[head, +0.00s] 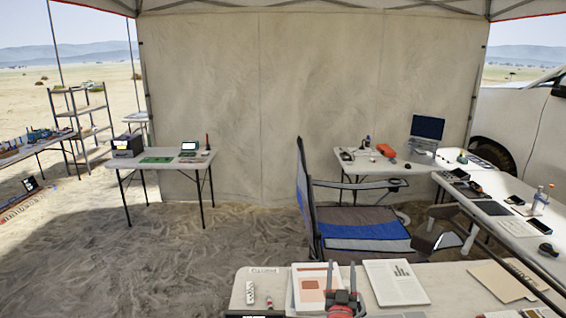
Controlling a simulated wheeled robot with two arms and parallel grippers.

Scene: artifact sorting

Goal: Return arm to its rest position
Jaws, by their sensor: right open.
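My right gripper (341,268) shows at the bottom centre of the head view, over the near table (460,285). Its two dark fingers point away from me and stand apart, with nothing between them. Red parts show at its base, at the bottom of the picture. Papers show behind and beside the fingers; I cannot tell how high the gripper is above them. The rest of the right arm is out of the picture. My left gripper and arm are not in view.
The near table holds a printed report (309,287), a chart sheet (396,282), a folder (503,281) and a small white object (250,292). A blue and grey folding chair (365,223) stands just beyond. More tables stand left and right; sandy floor (130,265) is free at left.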

